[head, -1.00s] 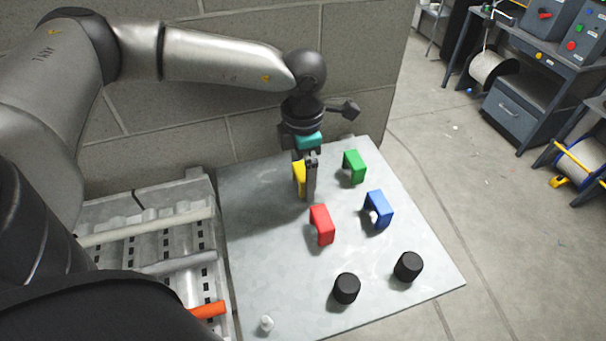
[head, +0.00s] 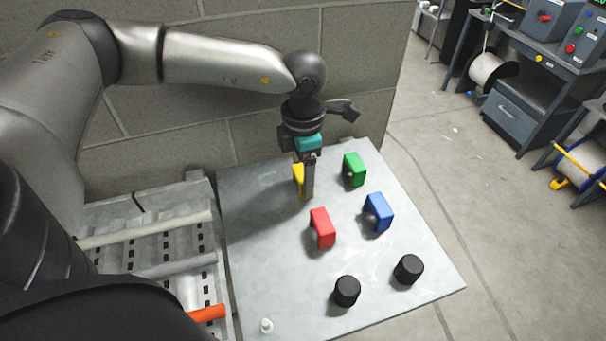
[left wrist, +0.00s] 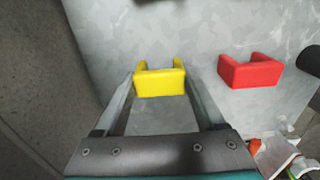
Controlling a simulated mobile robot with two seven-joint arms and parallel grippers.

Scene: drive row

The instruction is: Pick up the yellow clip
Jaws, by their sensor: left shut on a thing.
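The yellow clip (head: 297,174) is at the far left part of the grey board, partly hidden behind a finger of my left gripper (head: 306,185). In the left wrist view the yellow clip (left wrist: 160,83) sits between the two fingertips, its U shape opening away from me. My left gripper (left wrist: 162,90) points down and is shut on it. I cannot tell whether the clip is clear of the board. My right gripper is not in view.
On the grey board (head: 265,250) stand a red clip (head: 322,229), a blue clip (head: 380,210), a green clip (head: 355,168), two black knobs (head: 346,291) (head: 408,269) and a small white peg (head: 266,325). A block wall (head: 240,130) rises close behind.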

